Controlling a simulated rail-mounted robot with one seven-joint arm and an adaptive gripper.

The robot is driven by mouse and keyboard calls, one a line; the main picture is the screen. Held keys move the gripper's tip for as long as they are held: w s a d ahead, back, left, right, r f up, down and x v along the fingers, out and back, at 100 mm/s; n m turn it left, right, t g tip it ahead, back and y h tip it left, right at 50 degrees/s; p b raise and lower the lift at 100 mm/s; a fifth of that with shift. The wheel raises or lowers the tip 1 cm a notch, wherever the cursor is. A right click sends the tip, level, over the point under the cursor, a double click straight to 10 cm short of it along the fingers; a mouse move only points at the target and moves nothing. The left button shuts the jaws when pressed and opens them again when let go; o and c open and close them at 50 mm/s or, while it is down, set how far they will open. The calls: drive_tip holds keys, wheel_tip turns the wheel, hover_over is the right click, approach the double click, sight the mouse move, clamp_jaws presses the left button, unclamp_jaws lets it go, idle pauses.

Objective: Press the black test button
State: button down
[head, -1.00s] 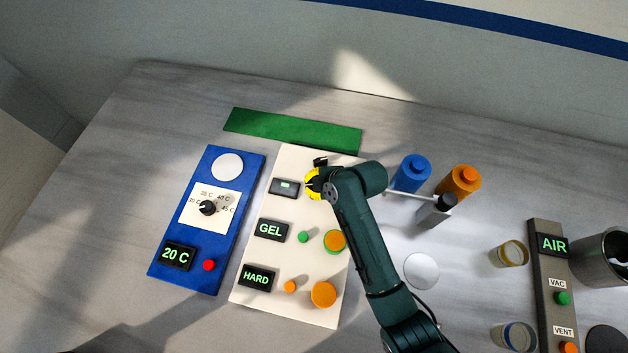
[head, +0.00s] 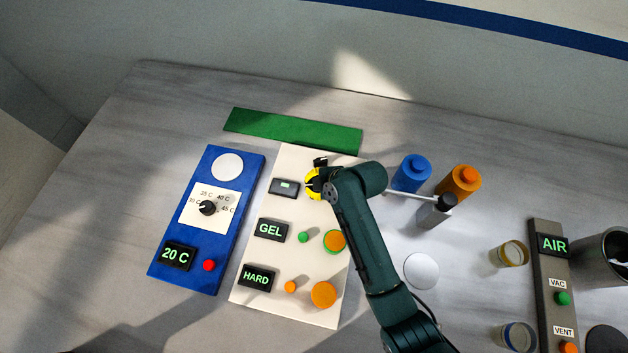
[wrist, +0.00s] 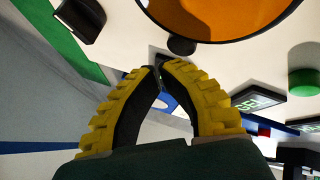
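My gripper (head: 314,184) is over the upper part of the cream panel (head: 262,308), beside the small top display (head: 284,187). In the wrist view its yellow, ribbed fingers (wrist: 158,73) curve together and the tips meet, with nothing clearly held. A small round black piece (wrist: 181,46) lies just beyond the tips, against the rim of a large orange disc (wrist: 222,12); it may be the black test button, but no label shows. In the head view my arm and gripper cover this spot. I cannot tell whether the fingertips touch the panel.
A green strip (head: 290,131) lies behind the panel. The blue panel (head: 190,268) with dial and red button (head: 209,265) is left. The panel's green button (head: 303,237) and orange button (head: 290,286) are nearby. Blue (head: 411,173) and orange (head: 459,184) bottles stand right of my arm.

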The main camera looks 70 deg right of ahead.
drive_tip(key=shift+f, duration=0.1)
idle(0.3)
drive_tip(key=shift+f, duration=0.3)
drive_tip(key=shift+f+b, duration=0.45)
drive_tip(key=shift+f, duration=0.15)
idle(0.5)
idle(0.4)
drive_tip(key=shift+r+p, duration=0.9)
drive_tip(key=shift+r, duration=0.05)
drive_tip(key=shift+r, duration=0.15)
wheel_tip(320, 180, up, 5)
drive_tip(key=p, duration=0.4)
drive_tip(key=shift+p, duration=0.4)
